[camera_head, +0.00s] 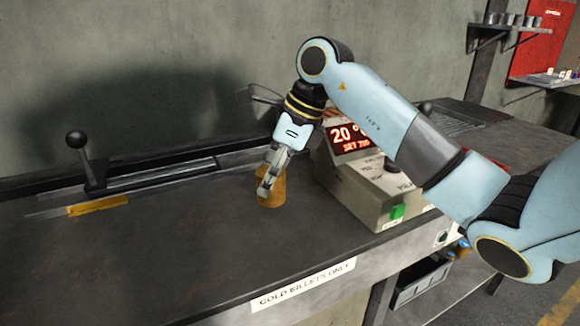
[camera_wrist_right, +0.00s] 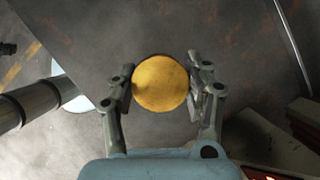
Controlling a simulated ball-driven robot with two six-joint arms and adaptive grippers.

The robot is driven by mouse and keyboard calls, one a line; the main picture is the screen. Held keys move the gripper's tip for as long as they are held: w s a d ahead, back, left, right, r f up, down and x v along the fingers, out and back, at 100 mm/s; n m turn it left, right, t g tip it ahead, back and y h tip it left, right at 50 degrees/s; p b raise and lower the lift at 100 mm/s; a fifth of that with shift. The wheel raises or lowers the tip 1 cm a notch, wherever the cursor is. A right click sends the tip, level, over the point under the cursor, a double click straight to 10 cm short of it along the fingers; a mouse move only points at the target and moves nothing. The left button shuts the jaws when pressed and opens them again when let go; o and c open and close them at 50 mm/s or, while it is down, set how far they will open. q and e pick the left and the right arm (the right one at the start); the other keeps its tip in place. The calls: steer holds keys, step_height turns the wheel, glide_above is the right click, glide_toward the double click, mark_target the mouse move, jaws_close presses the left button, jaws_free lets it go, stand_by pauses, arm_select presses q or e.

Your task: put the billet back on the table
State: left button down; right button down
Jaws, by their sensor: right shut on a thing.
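The billet (camera_head: 271,190) is a short orange-brown cylinder, upright at the table top, left of the control box. In the right wrist view its round yellow-orange top (camera_wrist_right: 160,83) shows between the two fingers. My right gripper (camera_head: 268,187) comes down on it from above and is shut on it. In the right wrist view the fingers of the right gripper (camera_wrist_right: 161,87) touch or nearly touch both sides. The dark table (camera_head: 150,255) runs under the billet; whether the billet's base touches it I cannot tell. My left gripper does not show.
A control box (camera_head: 375,190) with a red "20°" display and a green button stands close right of the billet. A lever (camera_head: 82,160) and rail run along the back left. A "COLD BILLETS ONLY" label (camera_head: 303,284) marks the front edge. The left table top is clear.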

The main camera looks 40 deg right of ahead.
mark_target(270, 194)
steer(key=shift+w+a, duration=0.1)
steer(key=shift+w, duration=0.15)
steer(key=shift+f, duration=2.05)
steer(key=shift+f, duration=0.15)
steer(key=c, duration=0.6)
jaws_free()
steer(key=shift+s, duration=0.15)
steer(key=shift+o, duration=0.2)
